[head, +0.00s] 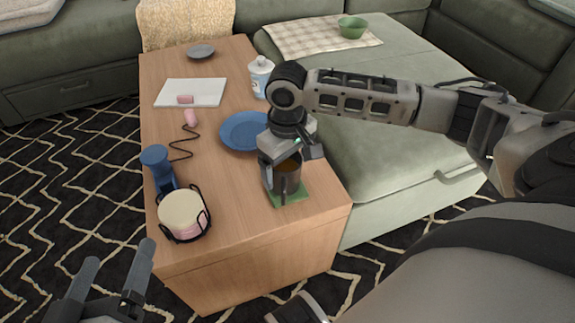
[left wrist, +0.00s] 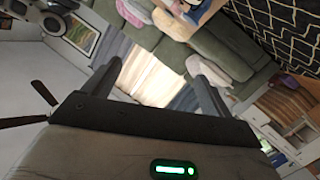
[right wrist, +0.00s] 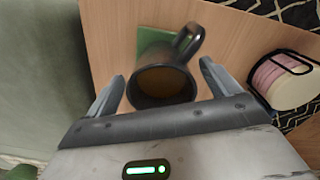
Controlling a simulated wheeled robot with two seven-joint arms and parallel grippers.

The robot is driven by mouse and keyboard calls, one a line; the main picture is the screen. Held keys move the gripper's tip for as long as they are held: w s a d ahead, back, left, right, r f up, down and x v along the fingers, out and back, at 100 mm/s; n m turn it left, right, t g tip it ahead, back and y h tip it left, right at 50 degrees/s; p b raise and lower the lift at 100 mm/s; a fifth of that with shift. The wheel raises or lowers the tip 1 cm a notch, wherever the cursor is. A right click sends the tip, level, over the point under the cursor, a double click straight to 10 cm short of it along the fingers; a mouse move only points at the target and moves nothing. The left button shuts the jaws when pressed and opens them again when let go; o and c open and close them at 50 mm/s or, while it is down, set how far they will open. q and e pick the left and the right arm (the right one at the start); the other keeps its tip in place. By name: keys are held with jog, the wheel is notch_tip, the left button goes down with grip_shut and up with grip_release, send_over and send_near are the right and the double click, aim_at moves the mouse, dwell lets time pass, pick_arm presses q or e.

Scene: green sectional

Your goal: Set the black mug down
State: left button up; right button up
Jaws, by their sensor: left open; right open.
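The black mug (head: 284,178) with brown liquid in it stands upright on the green square mat (head: 298,197) at the near right end of the wooden table (head: 235,215). My right gripper (head: 287,153) is open at the mug's far side. In the right wrist view the mug (right wrist: 165,84) sits between the spread fingers (right wrist: 163,85), its handle pointing away from the gripper. The green mat (right wrist: 152,40) shows partly beneath it. My left gripper (head: 112,275) is open and empty, off the table's near left side. In the left wrist view its fingers (left wrist: 155,80) hold nothing.
A blue plate (head: 245,131) lies just behind the mug. A pink and cream container in a black holder (head: 183,214) and a blue device (head: 158,168) stand left. A white bottle (head: 261,78) and white board (head: 178,92) are farther back. The green sofa (head: 370,150) borders the right.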

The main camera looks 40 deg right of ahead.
notch_tip(320, 180, up, 10)
jog(key=p, duration=0.5)
jog(key=s+a+f+n+t+y, duration=0.2)
jog(key=a+f+y, duration=0.1)
jog(key=a, duration=0.6)
jog(key=s+a+f+n+t+y, duration=0.1)
jog(key=s+a+f+t+y, duration=0.2)
jog(key=a, duration=0.6)
pick_arm(q)
jog(key=shift+s+a+f+m+g+y, duration=0.1)
jog(key=shift+a+f+m+g+y, duration=0.25)
jog(key=shift+f+g+y, duration=0.2)
jog(key=shift+s+a+f+m+g+y, duration=0.1)
jog(key=shift+a+f+m+g+y, duration=0.15)
jog(key=shift+a+f+g+y, duration=0.3)
pick_arm(e)
jog(key=s+r+t, duration=0.1)
jog(key=t, duration=0.1)
jog(key=s+r+m+t, duration=0.1)
jog(key=t, duration=0.1)
jog(key=s+r+t, duration=0.1)
jog(key=s+t, duration=0.1)
jog(key=t, duration=0.1)
jog(key=shift+s+d+r+m, duration=0.1)
jog(key=shift+d+r+m, duration=0.2)
jog(key=shift+d+m, duration=0.1)
pick_arm(q)
jog(key=shift+d, duration=0.1)
